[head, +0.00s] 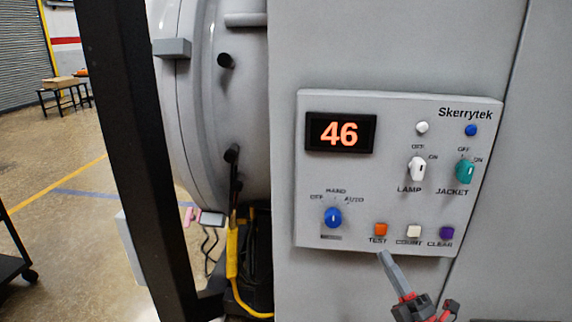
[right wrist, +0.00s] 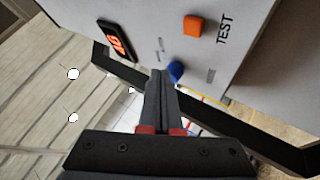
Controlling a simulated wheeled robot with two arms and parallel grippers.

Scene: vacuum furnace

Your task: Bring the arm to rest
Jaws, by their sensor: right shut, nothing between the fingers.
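My right gripper (head: 384,257) is shut and empty in the head view, with its tips just below the orange TEST button (head: 380,230) of the control panel (head: 400,275). In the right wrist view its closed fingers (right wrist: 160,75) point toward the panel's lower edge, near the blue knob (right wrist: 176,71). The TEST button (right wrist: 194,26) is up and to the right of the tips there. I cannot tell whether the tips touch the panel. My left gripper is not in view.
The panel's display (head: 340,133) reads 46. It carries a white LAMP knob (head: 416,169), a teal JACKET knob (head: 464,171), and white COUNT (head: 413,231) and purple CLEAR (head: 446,233) buttons. The round furnace door (head: 205,110) and a black post (head: 130,150) stand left. Open floor lies farther left.

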